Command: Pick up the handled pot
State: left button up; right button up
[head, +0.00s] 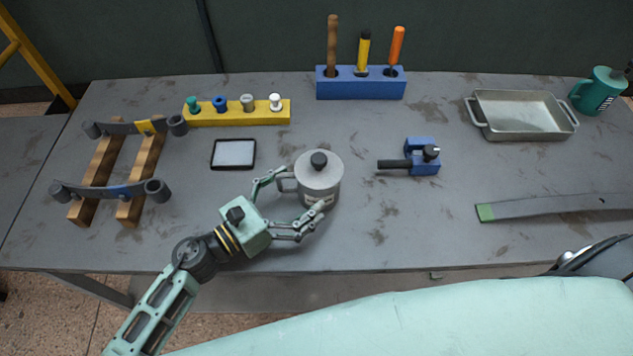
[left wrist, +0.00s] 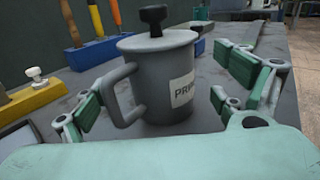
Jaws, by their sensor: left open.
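The handled pot (head: 322,183) is grey with a lid and a black knob, and stands upright on the grey table. In the left wrist view the pot (left wrist: 165,85) shows its handle on the left side and a white label on the right. My left gripper (head: 295,203) is open. Its fingers lie on either side of the pot's near left part, one by the handle and one along the front. In the left wrist view a gap shows between the right finger and the pot; whether the left finger touches the handle I cannot tell. My right gripper is not in view.
A small framed panel (head: 233,154) lies left of the pot. A blue clamp-like block (head: 422,158) stands to its right. A yellow rack (head: 238,119) and a blue tool holder (head: 360,89) stand behind. A metal tray (head: 478,128) and a leaf strip (head: 550,206) lie farther right.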

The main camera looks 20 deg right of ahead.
pick_arm(q)
jog(key=x, duration=0.3)
jog(key=shift+a, duration=0.1)
jog(key=shift+c, duration=0.5)
grip_shut()
dwell(0.4)
jog(key=shift+r, duration=0.15)
